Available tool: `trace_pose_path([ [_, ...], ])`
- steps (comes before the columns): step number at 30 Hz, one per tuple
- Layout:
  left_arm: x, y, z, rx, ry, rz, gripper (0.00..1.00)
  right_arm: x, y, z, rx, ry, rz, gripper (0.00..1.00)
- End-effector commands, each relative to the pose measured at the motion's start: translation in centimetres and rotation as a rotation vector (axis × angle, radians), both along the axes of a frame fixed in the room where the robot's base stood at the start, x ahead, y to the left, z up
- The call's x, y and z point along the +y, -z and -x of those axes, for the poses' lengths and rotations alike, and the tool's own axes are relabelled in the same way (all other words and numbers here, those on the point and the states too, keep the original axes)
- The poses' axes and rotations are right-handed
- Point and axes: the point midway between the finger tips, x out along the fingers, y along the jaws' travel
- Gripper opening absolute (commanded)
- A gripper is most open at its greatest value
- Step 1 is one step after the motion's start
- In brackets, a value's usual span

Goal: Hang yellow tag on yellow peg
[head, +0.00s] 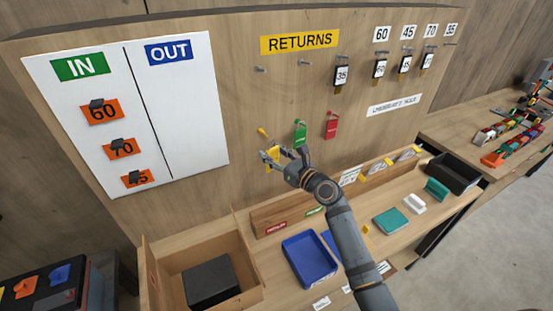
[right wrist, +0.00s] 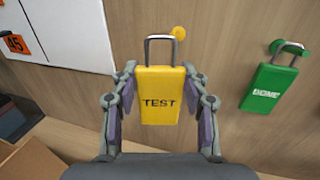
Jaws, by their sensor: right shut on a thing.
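The yellow tag (right wrist: 160,95), marked TEST with a metal loop on top, is held upright between the fingers of my right gripper (right wrist: 160,108). In the head view the right gripper (head: 273,157) is in front of the board, with the yellow tag (head: 274,152) partly hidden by it. The yellow peg (right wrist: 178,33) shows just above and right of the loop's top in the right wrist view; I cannot tell the depth between them. In the head view the yellow peg (head: 262,132) is above and left of the tag. My left gripper is not in view.
A green tag (head: 300,133) hangs right of my gripper on its peg, with a red tag (head: 331,125) further right. The white IN/OUT panel (head: 190,120) is at left. Below are a blue tray (head: 308,262) and an open wooden box (head: 243,262).

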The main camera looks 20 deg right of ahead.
Motion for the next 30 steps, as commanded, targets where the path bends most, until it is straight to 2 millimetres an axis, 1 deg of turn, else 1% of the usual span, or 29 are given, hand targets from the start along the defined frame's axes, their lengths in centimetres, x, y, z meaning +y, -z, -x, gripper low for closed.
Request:
trace_pose_path([
  [1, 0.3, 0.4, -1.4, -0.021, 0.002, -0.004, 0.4, 0.1, 0.3, -0.4, -0.001, 0.0, 0.0, 0.07],
  [3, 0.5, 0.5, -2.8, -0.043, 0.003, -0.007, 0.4, 0.2, 0.3, -0.9, -0.001, 0.0, 0.0, 0.07],
  [5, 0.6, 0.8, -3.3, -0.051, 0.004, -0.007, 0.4, 0.3, 0.3, -1.3, -0.001, 0.0, 0.0, 0.07],
  [8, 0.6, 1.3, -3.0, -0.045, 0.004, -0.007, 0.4, 0.4, 0.4, -1.9, -0.001, 0.0, 0.0, 0.07],
  [13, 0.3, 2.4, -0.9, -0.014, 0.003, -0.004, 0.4, 0.6, 0.6, -3.1, -0.001, 0.0, 0.0, 0.07],
  [16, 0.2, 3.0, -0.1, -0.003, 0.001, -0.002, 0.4, 0.7, 0.6, -3.8, -0.001, 0.0, 0.0, 0.07],
  [20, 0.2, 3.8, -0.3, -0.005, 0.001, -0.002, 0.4, 0.9, 0.7, -4.7, -0.001, -0.001, 0.0, 0.07],
  [26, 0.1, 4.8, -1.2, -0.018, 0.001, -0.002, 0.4, 1.2, 0.7, -6.1, 0.0, 0.0, 0.0, 0.07],
  [30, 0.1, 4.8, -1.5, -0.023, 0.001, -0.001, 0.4, 1.3, 0.8, -6.8, 0.001, 0.0, 0.0, 0.07],
])
